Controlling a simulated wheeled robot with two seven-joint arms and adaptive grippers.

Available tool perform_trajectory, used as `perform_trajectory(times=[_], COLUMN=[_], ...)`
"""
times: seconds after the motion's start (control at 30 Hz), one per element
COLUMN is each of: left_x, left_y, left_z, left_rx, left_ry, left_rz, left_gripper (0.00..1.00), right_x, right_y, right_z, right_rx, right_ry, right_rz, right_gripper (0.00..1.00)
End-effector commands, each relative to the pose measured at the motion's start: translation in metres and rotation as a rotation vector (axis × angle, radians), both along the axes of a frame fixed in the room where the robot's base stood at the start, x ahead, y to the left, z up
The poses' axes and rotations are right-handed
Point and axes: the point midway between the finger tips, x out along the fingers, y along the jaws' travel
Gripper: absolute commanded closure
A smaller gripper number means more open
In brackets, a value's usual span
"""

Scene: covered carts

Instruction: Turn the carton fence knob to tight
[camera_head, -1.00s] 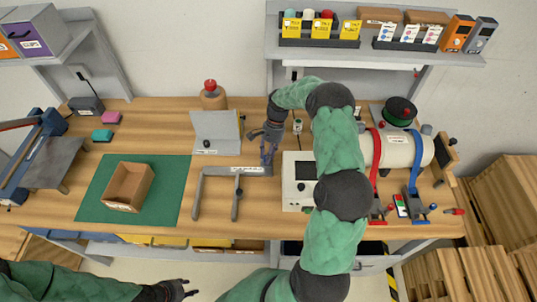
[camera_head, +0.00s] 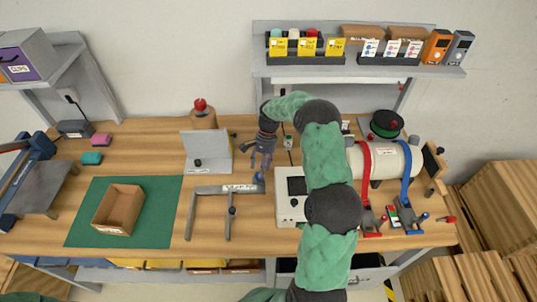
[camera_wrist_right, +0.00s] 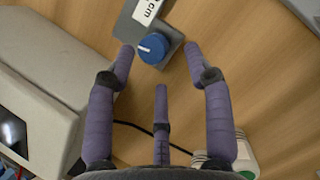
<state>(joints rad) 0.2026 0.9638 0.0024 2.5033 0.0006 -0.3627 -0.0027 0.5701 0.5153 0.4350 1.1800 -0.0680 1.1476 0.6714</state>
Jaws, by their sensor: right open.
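The carton fence (camera_head: 208,190) is a grey bracket with arms and a white label, lying on the wooden bench. Its blue round knob (camera_head: 258,178) sits on the fence's right end. In the right wrist view the knob (camera_wrist_right: 153,47) has a white mark on top and shows just ahead, between the two outer fingertips. My right gripper (camera_head: 262,162) is open and empty, its purple fingers pointing down just behind the knob. I see no finger clearly touching the knob. My left gripper is out of view.
A white device with a screen (camera_head: 292,211) stands right of the knob. A grey upright panel (camera_head: 207,150) stands behind the fence. An open carton (camera_head: 119,208) lies on a green mat (camera_head: 76,233) to the left. A dark cable runs near the fingers.

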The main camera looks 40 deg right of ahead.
Motion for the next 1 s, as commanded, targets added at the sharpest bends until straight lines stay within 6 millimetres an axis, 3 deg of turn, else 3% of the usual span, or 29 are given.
perform_trajectory(times=[0.2,0.5,0.73,1.0], left_x=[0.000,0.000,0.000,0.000], left_y=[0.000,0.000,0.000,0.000], left_z=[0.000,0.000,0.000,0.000], left_rx=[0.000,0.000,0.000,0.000], left_ry=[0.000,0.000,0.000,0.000], left_rz=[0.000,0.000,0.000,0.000], left_gripper=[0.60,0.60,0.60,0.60], right_x=[0.016,0.032,0.037,0.038], right_y=[-0.039,-0.078,-0.091,-0.093], right_z=[-0.002,-0.002,-0.001,0.000], right_rx=[-0.001,0.000,0.000,-0.001], right_ry=[0.000,0.000,0.000,0.000], right_rz=[-0.003,-0.001,0.000,0.000], right_gripper=[0.48,0.48,0.48,0.48])
